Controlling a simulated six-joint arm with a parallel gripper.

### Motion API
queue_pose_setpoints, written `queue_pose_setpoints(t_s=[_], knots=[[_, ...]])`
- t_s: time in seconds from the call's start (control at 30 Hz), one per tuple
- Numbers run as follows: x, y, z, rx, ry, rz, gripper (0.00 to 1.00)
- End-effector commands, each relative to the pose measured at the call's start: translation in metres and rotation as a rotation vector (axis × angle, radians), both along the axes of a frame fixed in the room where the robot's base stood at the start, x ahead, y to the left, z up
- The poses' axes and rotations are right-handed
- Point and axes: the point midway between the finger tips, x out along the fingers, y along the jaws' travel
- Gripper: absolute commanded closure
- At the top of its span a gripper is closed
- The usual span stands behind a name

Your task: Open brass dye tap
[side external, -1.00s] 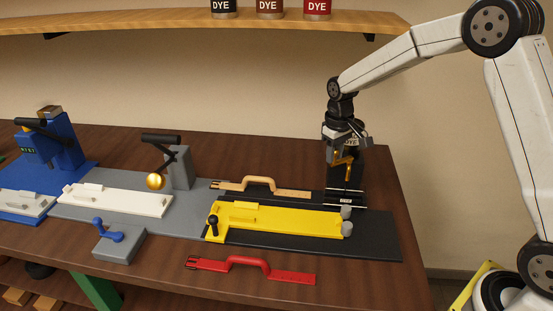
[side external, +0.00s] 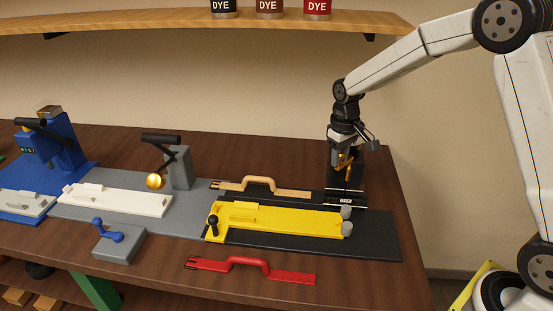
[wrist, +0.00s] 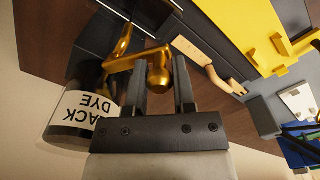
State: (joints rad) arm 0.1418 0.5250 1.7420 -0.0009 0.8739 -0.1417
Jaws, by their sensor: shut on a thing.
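The brass dye tap (side external: 344,160) stands at the right end of the bench, by the black dye container. In the wrist view its brass lever (wrist: 127,61) runs from the tap body to a rounded knob (wrist: 158,73). My gripper (side external: 346,153) is at the tap. In the wrist view the two dark fingers of my gripper (wrist: 159,80) stand on either side of the knob, shut on it. The black dye container (wrist: 68,125) is beside the left finger, its label upside down. Contact at the fingertips is partly hidden in the side view.
A yellow fixture (side external: 275,219) lies left of the tap on a black plate (side external: 378,240). A tan handled strip (side external: 262,186) lies behind it and a red one (side external: 250,268) in front. A grey lever stand (side external: 179,170) is further left. Dye cans (side external: 270,8) stand on the shelf above.

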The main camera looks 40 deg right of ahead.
Motion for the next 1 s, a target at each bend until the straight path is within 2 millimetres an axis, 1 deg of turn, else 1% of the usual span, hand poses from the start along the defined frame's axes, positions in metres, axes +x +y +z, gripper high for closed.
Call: queue_pose_setpoints(t_s=[0.2,1.0], knots=[[-0.008,0.001,0.001,0.004,0.003,0.000,0.94],[-0.020,-0.004,-0.001,0.004,0.007,0.000,0.94]])
